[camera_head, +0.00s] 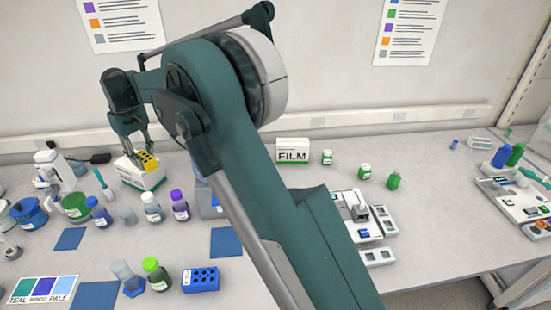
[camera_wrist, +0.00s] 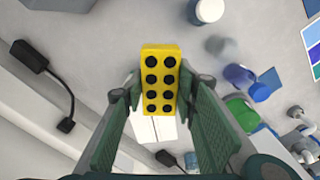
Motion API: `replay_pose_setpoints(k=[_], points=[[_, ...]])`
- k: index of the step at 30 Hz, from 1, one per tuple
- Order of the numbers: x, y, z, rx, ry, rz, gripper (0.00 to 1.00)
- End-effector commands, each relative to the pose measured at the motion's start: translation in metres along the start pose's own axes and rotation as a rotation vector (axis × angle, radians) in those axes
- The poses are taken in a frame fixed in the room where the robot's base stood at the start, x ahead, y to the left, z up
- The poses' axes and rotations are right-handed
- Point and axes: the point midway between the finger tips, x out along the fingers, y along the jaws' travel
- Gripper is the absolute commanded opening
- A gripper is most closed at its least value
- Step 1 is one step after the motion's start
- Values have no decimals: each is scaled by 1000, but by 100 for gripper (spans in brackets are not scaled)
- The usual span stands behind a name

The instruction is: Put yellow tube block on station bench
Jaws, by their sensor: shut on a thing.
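The yellow tube block (camera_wrist: 160,80), with two rows of dark round holes, is between the fingers of my gripper (camera_wrist: 159,88) in the wrist view. My gripper is shut on it. In the head view my gripper (camera_head: 138,157) is at the back left of the bench, and the yellow block (camera_head: 149,161) shows partly behind the fingers. The block appears just above or at the top of a white box with a green stripe (camera_head: 142,180); I cannot tell whether they touch. The bench top (camera_head: 130,258) is pale grey.
Several bottles, including a purple-capped one (camera_head: 180,206), stand in front of the box. A blue tube block (camera_head: 201,280) is at the front. Blue mats (camera_head: 226,242) lie bare. A FILM box (camera_head: 292,152) stands at the back. A white tray (camera_head: 362,216) is right of my arm.

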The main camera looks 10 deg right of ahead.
Motion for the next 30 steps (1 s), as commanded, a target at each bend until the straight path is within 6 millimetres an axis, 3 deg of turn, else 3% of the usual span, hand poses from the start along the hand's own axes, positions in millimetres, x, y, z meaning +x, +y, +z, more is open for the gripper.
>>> replay_pose_setpoints(k=[3, 15, 30], points=[[-3, 46, 6, 32, 0, 0, 15], [-20, 184, 39, 128, 0, 0, 15], [-12, 327, 115, 232, 0, 0, 15]])
